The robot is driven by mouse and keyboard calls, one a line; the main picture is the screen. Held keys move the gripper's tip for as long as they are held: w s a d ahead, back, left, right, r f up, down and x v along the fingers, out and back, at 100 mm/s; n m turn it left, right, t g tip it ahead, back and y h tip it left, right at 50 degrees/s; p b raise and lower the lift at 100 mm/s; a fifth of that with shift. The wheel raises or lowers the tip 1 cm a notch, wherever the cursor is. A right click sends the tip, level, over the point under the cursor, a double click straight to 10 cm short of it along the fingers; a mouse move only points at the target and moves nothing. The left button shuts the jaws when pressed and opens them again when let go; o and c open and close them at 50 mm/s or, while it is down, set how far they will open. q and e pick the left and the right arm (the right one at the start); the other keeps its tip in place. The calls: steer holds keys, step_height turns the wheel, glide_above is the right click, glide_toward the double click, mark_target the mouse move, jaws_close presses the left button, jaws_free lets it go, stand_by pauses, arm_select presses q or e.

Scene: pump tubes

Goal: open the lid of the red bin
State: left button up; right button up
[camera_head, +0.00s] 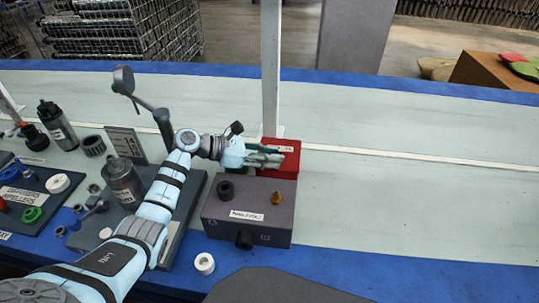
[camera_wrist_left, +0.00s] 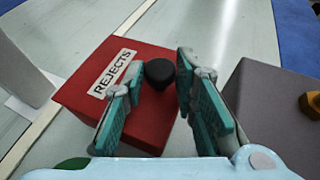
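The red bin (camera_head: 290,163) stands on the bench behind the grey box. In the left wrist view the red bin (camera_wrist_left: 85,75) has a white "REJECTS" label, and its lid with a black knob (camera_wrist_left: 160,72) looks closed. My left gripper (camera_head: 281,154) reaches over the bin from the left. In the left wrist view its teal fingers (camera_wrist_left: 158,76) are apart, with the knob between their tips, closer to the right finger. I cannot tell if a finger touches it. In the head view the fingers hide part of the lid. My right gripper is not in view.
A grey box (camera_head: 249,232) with a black cap and brass fitting stands close in front of the bin. A white post (camera_head: 270,70) rises just behind it. The bench to the right (camera_head: 420,190) is clear.

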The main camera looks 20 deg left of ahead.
arm_select(q)
jaws_close()
steer(key=shift+w+a+r+n+g+p, duration=0.1)
steer(key=shift+w+r+n+g+p, duration=0.15)
steer(key=shift+r, duration=0.35)
steer(key=shift+w+r+n+g+p, duration=0.15)
steer(key=shift+r+n+p, duration=0.15)
steer(key=shift+r, duration=0.3)
steer(key=shift+w+a+r+n+g+b, duration=0.1)
steer(key=shift+w+r+n+g+b, duration=0.5)
steer(key=shift+g+b, duration=0.1)
steer(key=shift+r, duration=0.25)
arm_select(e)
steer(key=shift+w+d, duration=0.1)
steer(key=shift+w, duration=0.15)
arm_select(q)
steer(key=o, duration=0.9)
jaws_free()
steer(key=shift+o, duration=0.2)
